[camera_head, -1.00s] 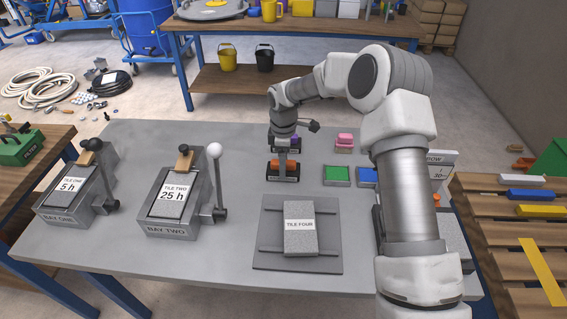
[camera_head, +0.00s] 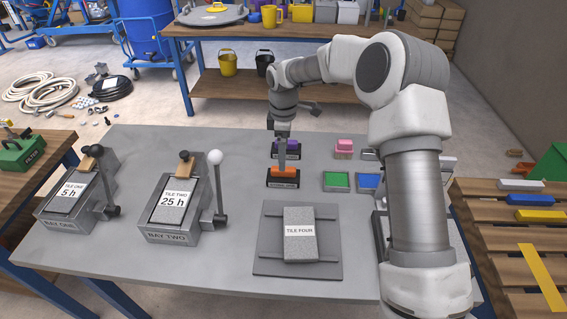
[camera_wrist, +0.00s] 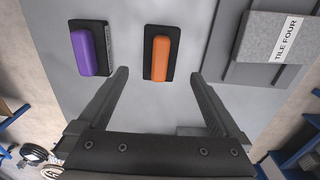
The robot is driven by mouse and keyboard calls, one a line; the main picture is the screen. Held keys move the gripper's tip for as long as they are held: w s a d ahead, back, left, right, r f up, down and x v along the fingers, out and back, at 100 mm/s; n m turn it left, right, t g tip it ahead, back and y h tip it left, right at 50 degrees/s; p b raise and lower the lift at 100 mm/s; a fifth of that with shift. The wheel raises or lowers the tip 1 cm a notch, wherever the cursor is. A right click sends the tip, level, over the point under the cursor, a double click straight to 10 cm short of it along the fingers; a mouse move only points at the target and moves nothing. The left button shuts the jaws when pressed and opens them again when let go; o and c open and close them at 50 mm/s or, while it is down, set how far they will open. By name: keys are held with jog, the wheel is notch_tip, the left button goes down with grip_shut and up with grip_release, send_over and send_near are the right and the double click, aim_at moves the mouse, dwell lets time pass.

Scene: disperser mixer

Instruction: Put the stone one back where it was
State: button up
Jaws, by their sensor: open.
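Tile four (camera_head: 299,236), a grey speckled slab with a white label, lies on a grey plate with rails (camera_head: 265,250) at the table's front middle. It also shows at the right of the wrist view (camera_wrist: 270,38). Tile two (camera_head: 171,206), labelled 25 h, sits in bay two, and tile one (camera_head: 75,192), labelled 5 h, in bay one. My gripper (camera_head: 283,160) is open and empty above an orange-topped dark block (camera_head: 283,172). In the wrist view its fingertips (camera_wrist: 159,78) are spread either side of the orange handle (camera_wrist: 160,53), apart from it.
A purple-topped dark block (camera_head: 290,144) stands behind the orange one. A pink block (camera_head: 344,146), a green pad (camera_head: 336,180) and a blue pad (camera_head: 368,181) are to the right. Bay levers (camera_head: 217,185) stand upright. My arm hides the table's right part.

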jog(key=s+d+r+m+t, duration=0.1)
jog(key=s+d+r+m, duration=0.2)
jog(key=s+r, duration=0.3)
jog(key=s+d+r+m+t+h, duration=0.1)
jog(key=s+d+r+m, duration=0.15)
jog(key=r, duration=0.55)
jog(key=s+d+r+m+t, duration=0.1)
jog(key=s+d+r+m, duration=0.1)
jog(key=s+d+r, duration=0.35)
jog(key=s+d+m+t, duration=0.1)
jog(key=s+d+m, duration=0.1)
jog(key=s, duration=0.4)
jog(key=s+d+r+m, duration=0.1)
jog(key=s+m, duration=0.3)
jog(key=s, duration=0.3)
jog(key=s+d+r+m+t+y, duration=0.1)
jog(key=s+d+m, duration=0.1)
jog(key=s+m, duration=0.2)
jog(key=shift+s+d+t, duration=0.3)
jog(key=shift+s+d, duration=0.05)
jog(key=shift+s, duration=0.85)
notch_tip(320, 180, up, 3)
jog(key=p, duration=0.3)
jog(key=shift+f, duration=0.1)
